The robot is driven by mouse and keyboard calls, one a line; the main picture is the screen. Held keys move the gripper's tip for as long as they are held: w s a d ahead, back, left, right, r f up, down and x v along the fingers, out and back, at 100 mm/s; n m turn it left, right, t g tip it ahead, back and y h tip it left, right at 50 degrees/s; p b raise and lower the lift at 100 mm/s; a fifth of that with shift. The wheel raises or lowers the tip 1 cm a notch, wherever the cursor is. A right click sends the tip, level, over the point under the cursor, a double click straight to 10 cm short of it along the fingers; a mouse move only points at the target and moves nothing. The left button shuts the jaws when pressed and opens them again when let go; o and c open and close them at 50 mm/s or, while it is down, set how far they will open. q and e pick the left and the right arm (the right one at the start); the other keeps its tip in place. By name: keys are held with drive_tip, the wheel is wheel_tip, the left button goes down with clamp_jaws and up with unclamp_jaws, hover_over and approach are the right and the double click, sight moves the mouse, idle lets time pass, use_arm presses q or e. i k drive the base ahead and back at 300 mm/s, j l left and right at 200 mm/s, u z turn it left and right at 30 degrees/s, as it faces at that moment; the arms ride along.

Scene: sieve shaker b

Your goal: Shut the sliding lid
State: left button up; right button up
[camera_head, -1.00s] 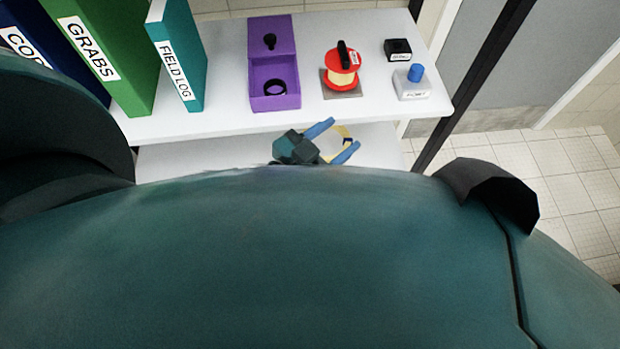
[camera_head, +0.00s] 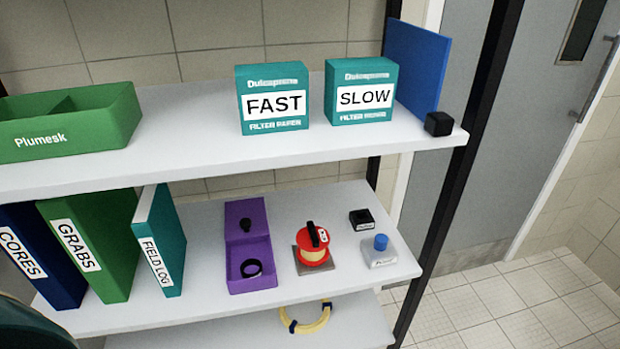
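A purple box (camera_head: 256,285) stands on the middle shelf, right of the binders. Its purple sliding lid (camera_head: 238,211) with a black knob (camera_head: 246,224) is slid toward the back, so the front part is open. A black ring (camera_head: 251,268) shows in the open part. Neither of my grippers is in view.
Left of the box stands a teal binder (camera_head: 160,245). A yellow coil (camera_head: 306,322) lies on the lower shelf.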

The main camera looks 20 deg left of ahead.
sight(245, 219)
drive_tip(key=k+z, duration=0.3)
drive_tip(key=k, duration=0.2)
drive_tip(key=k+z, duration=0.3)
drive_tip(key=k, duration=0.2)
